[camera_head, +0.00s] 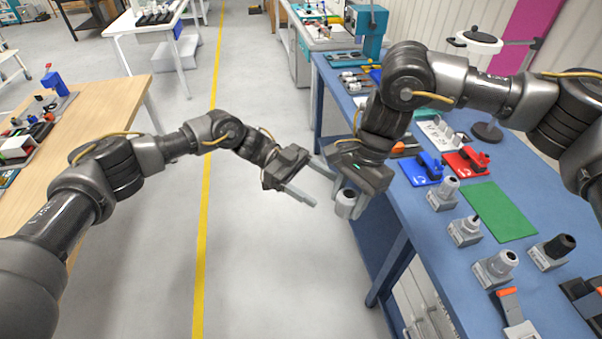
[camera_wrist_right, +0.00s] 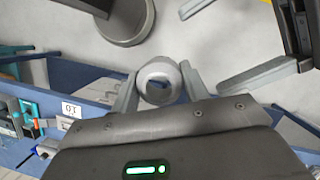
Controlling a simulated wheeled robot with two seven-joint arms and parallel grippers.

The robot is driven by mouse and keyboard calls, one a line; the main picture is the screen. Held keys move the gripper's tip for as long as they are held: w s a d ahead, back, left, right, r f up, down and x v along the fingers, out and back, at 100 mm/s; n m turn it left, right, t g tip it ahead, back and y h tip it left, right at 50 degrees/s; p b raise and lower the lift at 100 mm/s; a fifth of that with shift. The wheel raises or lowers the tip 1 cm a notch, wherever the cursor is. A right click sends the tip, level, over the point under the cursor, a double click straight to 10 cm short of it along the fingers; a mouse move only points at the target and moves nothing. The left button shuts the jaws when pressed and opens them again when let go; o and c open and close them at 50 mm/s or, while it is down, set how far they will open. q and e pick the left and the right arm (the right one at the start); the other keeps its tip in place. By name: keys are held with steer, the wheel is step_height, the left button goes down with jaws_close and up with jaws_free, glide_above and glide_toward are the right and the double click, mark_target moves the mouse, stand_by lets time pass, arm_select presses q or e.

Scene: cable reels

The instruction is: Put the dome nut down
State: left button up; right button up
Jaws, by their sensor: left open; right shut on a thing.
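The dome nut (camera_head: 345,204) is a small light-grey round part. My right gripper (camera_head: 351,201) is shut on it and holds it over the floor, beyond the left edge of the blue bench. In the right wrist view the dome nut (camera_wrist_right: 159,76) shows as a ring with an open hole, between the two fingers. My left gripper (camera_head: 323,190) is open and empty, just left of the dome nut and apart from it. Its spread fingers also show at the right of the right wrist view (camera_wrist_right: 203,50).
The blue bench (camera_head: 403,207) carries a green mat (camera_head: 497,212), several grey blocks with round fittings (camera_head: 464,231), a blue fixture (camera_head: 422,168) and a red one (camera_head: 466,161). The mat is bare. A wooden table (camera_head: 108,108) stands at left, with open floor between.

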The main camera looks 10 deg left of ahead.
arm_select(q)
steer(key=r+x, duration=0.1)
steer(key=x, duration=0.5)
steer(key=shift+d+f, duration=0.25)
steer(key=shift+f, duration=0.25)
steer(key=c, duration=1.1)
steer(key=shift+s, duration=0.1)
arm_select(e)
steer(key=o, duration=1.1)
steer(key=shift+o, duration=0.2)
